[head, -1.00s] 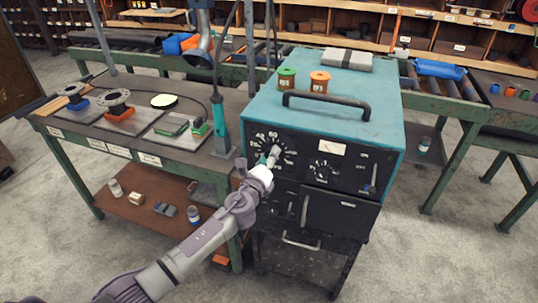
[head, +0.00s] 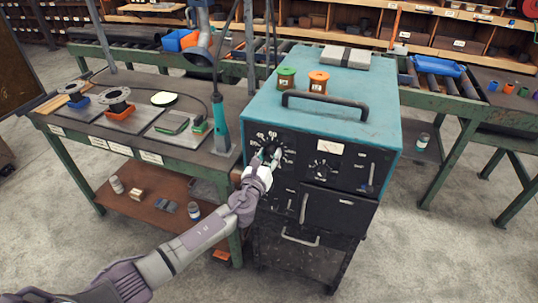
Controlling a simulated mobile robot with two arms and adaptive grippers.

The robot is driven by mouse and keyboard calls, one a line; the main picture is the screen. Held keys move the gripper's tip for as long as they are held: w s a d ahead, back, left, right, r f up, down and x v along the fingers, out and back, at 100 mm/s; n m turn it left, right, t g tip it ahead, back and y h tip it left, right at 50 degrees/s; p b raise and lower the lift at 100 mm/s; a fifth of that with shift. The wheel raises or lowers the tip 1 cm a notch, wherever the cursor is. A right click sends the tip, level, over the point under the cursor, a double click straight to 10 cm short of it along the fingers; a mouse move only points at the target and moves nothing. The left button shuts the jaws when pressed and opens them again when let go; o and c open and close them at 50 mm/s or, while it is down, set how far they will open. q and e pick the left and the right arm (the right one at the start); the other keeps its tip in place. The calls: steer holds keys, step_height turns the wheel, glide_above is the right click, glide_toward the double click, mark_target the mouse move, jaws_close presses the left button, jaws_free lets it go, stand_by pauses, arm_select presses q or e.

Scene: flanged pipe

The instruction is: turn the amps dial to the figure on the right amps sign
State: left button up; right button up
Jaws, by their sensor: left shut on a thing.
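The teal welding machine (head: 345,110) stands in the middle with a black front panel. The large dial at the panel's upper left, with a ring of white figures (head: 266,137), is partly hidden by my left gripper (head: 268,156). My left gripper is at the dial and shut on its knob, which is mostly covered. Figures around 60 show at the top of the ring; the pointer cannot be read. A smaller dial (head: 323,170) sits to its right. No right amps sign can be read. My right gripper is not in view.
A green and an orange spool (head: 318,82) and a grey block (head: 345,57) lie on the machine's top behind its black handle (head: 325,103). The workbench (head: 190,150) with flanged parts stands at left.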

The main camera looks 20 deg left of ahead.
arm_select(q)
steer(key=shift+f, duration=0.15)
steer(key=o, duration=1.1)
steer(key=shift+o, duration=0.2)
steer(key=s, duration=1.2)
steer(key=shift+a, duration=0.25)
steer(key=s+a+f+n+g+y+b, duration=0.1)
steer(key=s+a+f+n+g, duration=0.25)
steer(key=f, duration=0.75)
steer(key=s+a+f+n+g, duration=0.1)
steer(key=s+f+n+g, duration=0.35)
steer(key=f, duration=0.75)
steer(key=s+a+f+n+g+y+b, duration=0.15)
steer(key=s+f+n, duration=0.4)
steer(key=f, duration=0.55)
steer(key=s+d+f+n+g, duration=0.1)
steer(key=s+f+n, duration=0.4)
steer(key=s, duration=0.6)
steer(key=s+d+f+n+g+h, duration=0.1)
steer(key=s+f+n+g, duration=0.3)
steer(key=s, duration=0.8)
steer(key=s+d+f+n+g+h, duration=0.1)
steer(key=s+f+n+g, duration=0.1)
steer(key=s+f+n, duration=0.6)
steer(key=s+f, duration=0.3)
steer(key=s, duration=0.1)
steer(key=shift+s+b, duration=0.2)
steer(key=shift+b, duration=0.2)
